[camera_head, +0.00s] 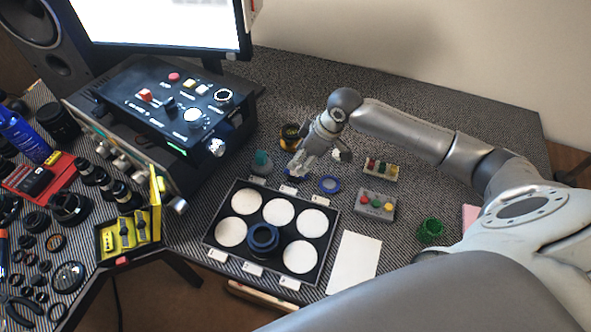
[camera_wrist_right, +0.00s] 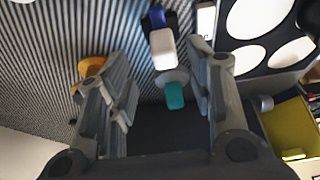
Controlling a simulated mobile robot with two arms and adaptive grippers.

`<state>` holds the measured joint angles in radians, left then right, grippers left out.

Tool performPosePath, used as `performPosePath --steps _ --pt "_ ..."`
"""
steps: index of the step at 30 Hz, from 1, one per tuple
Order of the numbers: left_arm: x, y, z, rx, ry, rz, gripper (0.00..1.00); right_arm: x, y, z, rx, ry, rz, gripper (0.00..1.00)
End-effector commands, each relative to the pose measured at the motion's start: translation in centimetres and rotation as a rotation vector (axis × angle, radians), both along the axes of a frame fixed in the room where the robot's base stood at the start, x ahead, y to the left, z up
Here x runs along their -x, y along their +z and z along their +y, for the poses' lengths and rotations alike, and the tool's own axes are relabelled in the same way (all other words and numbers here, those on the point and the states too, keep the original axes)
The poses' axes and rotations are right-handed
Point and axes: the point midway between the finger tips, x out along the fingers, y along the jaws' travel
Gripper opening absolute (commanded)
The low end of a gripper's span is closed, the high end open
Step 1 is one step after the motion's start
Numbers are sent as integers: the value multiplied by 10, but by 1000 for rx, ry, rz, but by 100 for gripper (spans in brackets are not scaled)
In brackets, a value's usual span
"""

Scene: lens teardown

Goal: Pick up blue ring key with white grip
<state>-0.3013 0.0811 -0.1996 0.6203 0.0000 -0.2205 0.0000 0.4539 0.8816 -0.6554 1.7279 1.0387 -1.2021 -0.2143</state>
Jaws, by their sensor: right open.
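The blue ring key with white grip shows in the wrist view as a white block (camera_wrist_right: 163,48) with a dark blue part (camera_wrist_right: 156,19) beyond it. My right gripper (camera_wrist_right: 157,60) is open, with the white grip between its fingertips in that view; I see no contact. In the head view the right gripper (camera_head: 298,168) is low over the mat, left of a flat blue ring (camera_head: 329,184). A small blue part (camera_head: 290,174) shows by its fingertips, and the fingers hide most of the key. My left gripper is not in view.
A teal-topped piece (camera_head: 262,158) stands close left of the gripper, and a gold-rimmed part (camera_head: 290,135) behind it. The tray (camera_head: 208,240) with white discs is in front. Button boxes (camera_head: 376,204) and a green ring (camera_head: 430,229) lie to the right.

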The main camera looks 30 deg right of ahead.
Motion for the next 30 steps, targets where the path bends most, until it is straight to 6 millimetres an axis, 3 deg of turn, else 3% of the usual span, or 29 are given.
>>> performPosePath --steps 13,22,30 --pt "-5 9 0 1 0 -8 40 -10 -47 16 0 1 0 48" --pt "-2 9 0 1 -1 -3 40 -12 -52 17 1 1 -2 48" --pt "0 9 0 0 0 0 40 -12 -52 16 1 1 -1 15"
